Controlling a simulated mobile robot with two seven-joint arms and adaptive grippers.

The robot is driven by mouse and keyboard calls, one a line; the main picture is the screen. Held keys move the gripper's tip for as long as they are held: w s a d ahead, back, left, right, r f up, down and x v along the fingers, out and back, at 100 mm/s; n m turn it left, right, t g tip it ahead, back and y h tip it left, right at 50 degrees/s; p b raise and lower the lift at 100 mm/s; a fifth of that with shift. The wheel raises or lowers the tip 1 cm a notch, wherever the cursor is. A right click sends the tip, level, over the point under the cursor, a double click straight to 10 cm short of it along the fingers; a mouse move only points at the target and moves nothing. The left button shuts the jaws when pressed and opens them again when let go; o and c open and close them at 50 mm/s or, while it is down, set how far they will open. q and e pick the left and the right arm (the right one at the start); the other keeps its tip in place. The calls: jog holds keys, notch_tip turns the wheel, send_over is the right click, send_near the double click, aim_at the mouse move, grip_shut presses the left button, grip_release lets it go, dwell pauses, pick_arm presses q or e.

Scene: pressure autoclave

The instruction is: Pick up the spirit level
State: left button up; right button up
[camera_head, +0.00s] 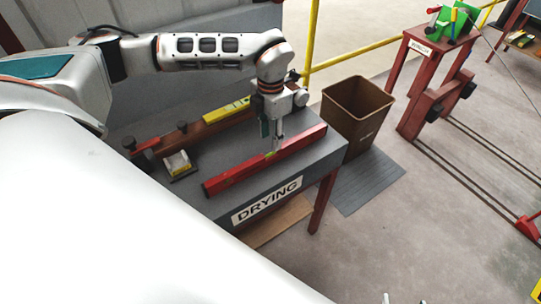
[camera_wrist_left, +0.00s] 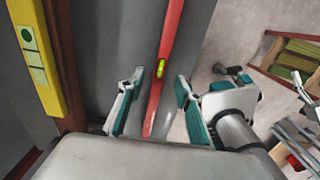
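The spirit level (camera_head: 230,176) is a long red bar with a yellow-green vial, lying on the grey table marked DRYING, along its front side. My left gripper (camera_head: 272,142) points down over the middle of the bar. In the left wrist view, the gripper (camera_wrist_left: 155,105) is open, one finger on each side of the red level (camera_wrist_left: 171,35). The vial shows just ahead of the fingers. I cannot tell whether the fingers touch the bar.
A brown bin (camera_head: 357,108) stands right of the table. A red stand (camera_head: 428,60) is farther right.

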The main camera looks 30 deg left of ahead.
aim_at(271, 151)
pick_arm(q)
notch_tip(271, 151, down, 7)
jog(key=shift+s+f+p, duration=0.1)
jog(key=shift+f+p, duration=0.1)
jog(key=shift+p, duration=0.25)
grip_shut()
